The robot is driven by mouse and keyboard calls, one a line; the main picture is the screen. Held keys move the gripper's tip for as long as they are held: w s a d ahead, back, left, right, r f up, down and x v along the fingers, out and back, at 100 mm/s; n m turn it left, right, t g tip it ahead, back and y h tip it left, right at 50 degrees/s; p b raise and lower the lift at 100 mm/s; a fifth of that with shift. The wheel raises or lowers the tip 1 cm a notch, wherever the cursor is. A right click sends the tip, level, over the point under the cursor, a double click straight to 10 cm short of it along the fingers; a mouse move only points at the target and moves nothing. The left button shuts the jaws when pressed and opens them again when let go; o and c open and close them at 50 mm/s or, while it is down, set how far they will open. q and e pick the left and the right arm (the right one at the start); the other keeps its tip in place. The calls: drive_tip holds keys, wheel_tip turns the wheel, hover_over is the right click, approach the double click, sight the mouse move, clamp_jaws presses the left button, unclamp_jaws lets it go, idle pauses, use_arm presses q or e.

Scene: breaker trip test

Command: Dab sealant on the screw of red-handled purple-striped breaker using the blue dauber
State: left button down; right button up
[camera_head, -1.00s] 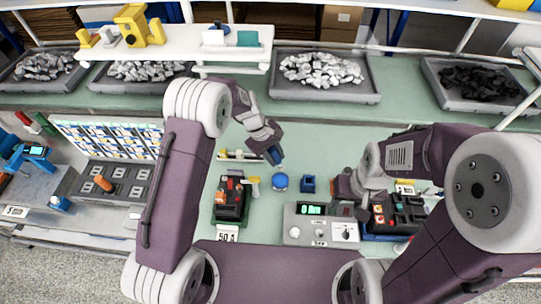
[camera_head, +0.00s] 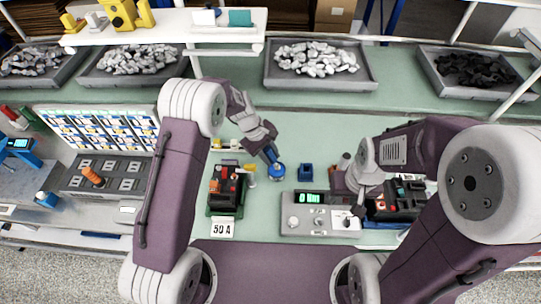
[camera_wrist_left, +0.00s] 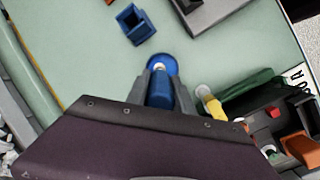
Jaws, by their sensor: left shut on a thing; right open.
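My left gripper (camera_head: 269,152) is shut on the blue dauber (camera_wrist_left: 159,91). The dauber's pale end is at the round blue dish (camera_head: 276,171), which also shows in the left wrist view (camera_wrist_left: 153,57); I cannot tell whether it touches. A black breaker (camera_head: 227,190) with red and orange parts sits behind a "50 A" card, left of the dish. A second dark breaker (camera_head: 385,207) with red and orange parts is at the right, partly hidden by my right arm. No purple stripe or screw is clear on either. My right gripper (camera_head: 346,187) is open, close to the second breaker.
A grey meter box (camera_head: 318,222) with a green display stands between the breakers. A small blue open holder (camera_head: 306,173) is right of the dish. A yellow-topped item (camera_head: 250,168) stands beside the left breaker. Parts bins line the back. Green bench behind the dish is clear.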

sight(270, 149)
use_arm(q)
drive_tip(key=shift+s, duration=0.1)
drive_tip(key=shift+f+b, duration=0.4)
drive_tip(key=shift+f, duration=0.15)
idle(0.6)
drive_tip(key=shift+f, duration=0.15)
idle(1.0)
wheel_tip(270, 149, up, 7)
drive_tip(key=p, duration=0.6)
idle(0.4)
idle(0.4)
